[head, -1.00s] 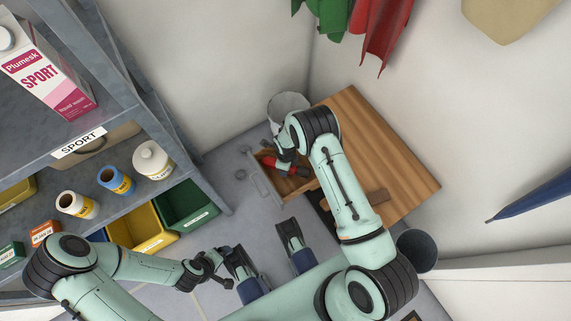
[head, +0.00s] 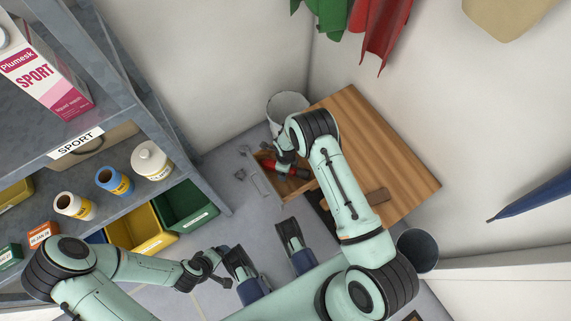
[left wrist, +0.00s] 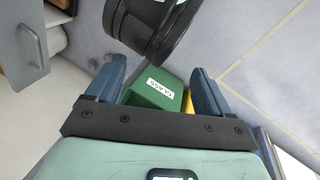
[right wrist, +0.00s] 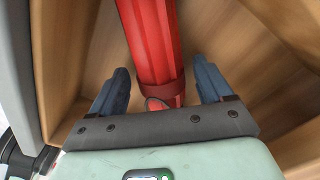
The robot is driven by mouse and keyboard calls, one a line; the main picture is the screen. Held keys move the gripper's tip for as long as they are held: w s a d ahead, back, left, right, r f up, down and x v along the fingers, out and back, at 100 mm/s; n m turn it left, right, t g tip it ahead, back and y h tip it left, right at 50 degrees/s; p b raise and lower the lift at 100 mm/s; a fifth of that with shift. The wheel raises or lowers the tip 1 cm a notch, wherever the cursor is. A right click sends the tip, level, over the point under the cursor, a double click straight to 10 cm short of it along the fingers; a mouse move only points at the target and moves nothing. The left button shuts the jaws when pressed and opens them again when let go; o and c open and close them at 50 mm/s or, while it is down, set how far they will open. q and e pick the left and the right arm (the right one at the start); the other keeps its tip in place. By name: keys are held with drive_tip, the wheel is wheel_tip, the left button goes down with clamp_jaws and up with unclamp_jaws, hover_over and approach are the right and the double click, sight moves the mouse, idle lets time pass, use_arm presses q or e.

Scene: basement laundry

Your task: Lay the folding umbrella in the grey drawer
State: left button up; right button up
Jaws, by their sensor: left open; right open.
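The red folding umbrella (head: 293,169) lies in the pulled-out grey drawer (head: 258,182) of the wooden-topped cabinet. In the right wrist view the umbrella (right wrist: 155,40) runs up from between my right gripper's fingers, with a dark red band and a small loop at its near end. My right gripper (right wrist: 160,66) is open around this end, over the wooden drawer floor. In the head view the right arm partly hides the drawer and umbrella. My left gripper (left wrist: 157,67) is open and empty, away from the drawer. The drawer's grey front (left wrist: 28,45) and handle show in the left wrist view.
A shelf at the left holds bottles, cans and boxes, with a yellow bin (head: 140,231) and a green bin (head: 186,207) low down. A white bucket (head: 287,101) stands behind the drawer. A dark bucket (head: 417,250) stands right of the cabinet. A blue umbrella (head: 535,196) hangs at the right.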

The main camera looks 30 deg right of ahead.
use_arm(q)
drive_tip(key=s+d+r+g+p, duration=0.1)
drive_tip(key=s+d+r+p, duration=0.1)
drive_tip(key=s+r, duration=0.1)
drive_tip(key=shift+s+d+r+g+h+p, duration=0.15)
drive_tip(key=shift+s+r+g+h+p, duration=0.2)
drive_tip(key=shift+s, duration=0.5)
use_arm(e)
wheel_tip(320, 180, up, 12)
